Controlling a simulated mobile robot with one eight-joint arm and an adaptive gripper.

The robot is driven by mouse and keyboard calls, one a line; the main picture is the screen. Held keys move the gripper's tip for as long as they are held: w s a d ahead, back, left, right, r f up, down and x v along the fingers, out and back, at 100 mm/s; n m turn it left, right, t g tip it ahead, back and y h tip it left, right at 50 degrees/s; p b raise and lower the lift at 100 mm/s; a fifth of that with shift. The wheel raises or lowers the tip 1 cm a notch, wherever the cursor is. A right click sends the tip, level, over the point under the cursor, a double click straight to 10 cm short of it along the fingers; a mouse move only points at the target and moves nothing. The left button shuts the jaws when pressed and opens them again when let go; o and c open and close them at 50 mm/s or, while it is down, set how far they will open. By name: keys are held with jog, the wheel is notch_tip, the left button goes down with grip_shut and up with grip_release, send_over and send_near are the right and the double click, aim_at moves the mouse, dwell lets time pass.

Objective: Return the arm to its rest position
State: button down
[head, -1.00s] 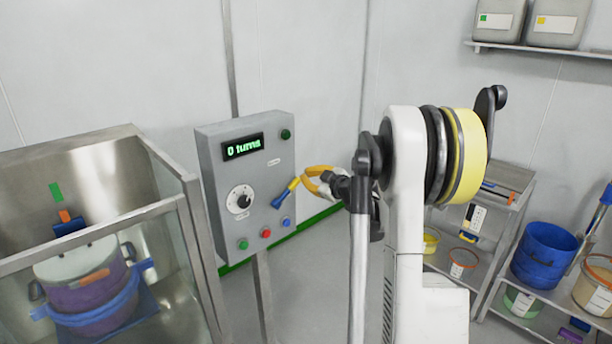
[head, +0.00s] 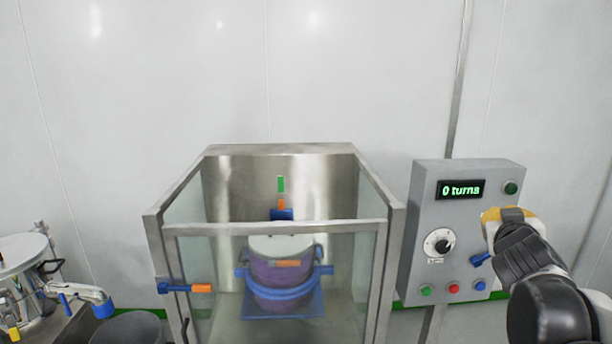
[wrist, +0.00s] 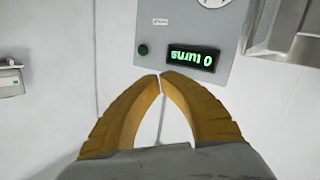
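My gripper (head: 508,214) shows at the right of the head view, in front of the right side of the grey control box (head: 423,205). Its yellow fingers partly cover the box's front. In the wrist view, the two fingertips (wrist: 161,76) meet at a point with nothing held between them. The wrist view shows the box upside down beyond the fingertips, with its "0 turns" display (wrist: 194,60). A blue lever (head: 480,259) on the box sits just below and left of my gripper.
Left of the box stands a steel-framed glass enclosure (head: 275,229) holding a purple drum (head: 283,271) with blue clamp parts. An orange-tipped blue handle (head: 188,288) sticks out at its left. Equipment with a round steel lid (head: 22,254) stands at far left. The wall above is bare.

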jog(key=s+a+f+n+g+y, duration=0.1)
jog(key=s+a+f+g+y, duration=0.2)
jog(key=s+a+f, duration=0.6)
jog(key=s+a+f+n+g+y+b, duration=0.1)
jog(key=s+a+f+g+y, duration=0.3)
jog(key=s+a+f, duration=0.6)
jog(key=s+a, duration=0.2)
jog(key=a, duration=0.2)
jog(key=shift+s+a+f+y, duration=0.15)
jog(key=shift+a+y, duration=0.2)
jog(key=shift+y, duration=0.05)
